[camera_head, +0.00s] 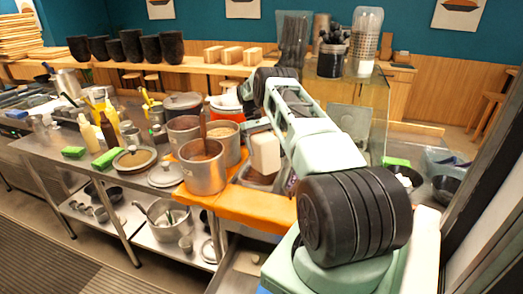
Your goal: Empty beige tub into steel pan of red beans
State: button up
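A pale beige tub (265,153) is right of the steel pans, beneath the end of my arm, and looks upright. Whether it hangs or rests on something is unclear. A steel pan (204,177) with reddish-brown contents, probably the red beans, stands at the front of the orange surface. A brown handle rises at its back. My gripper (257,127) is just above the tub, small and partly hidden by my arm. I cannot tell whether its fingers are closed on the tub. The tub's contents do not show.
A low container (257,179) sits below the tub. A glass panel (379,120) stands right of my arm.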

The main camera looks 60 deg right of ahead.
jog(key=shift+w+f+b, duration=0.2)
jog(key=shift+b, duration=0.75)
jog(key=shift+r+g+b, duration=0.2)
jog(key=shift+g+b, duration=0.1)
jog(key=shift+b, duration=0.35)
dwell(0.6)
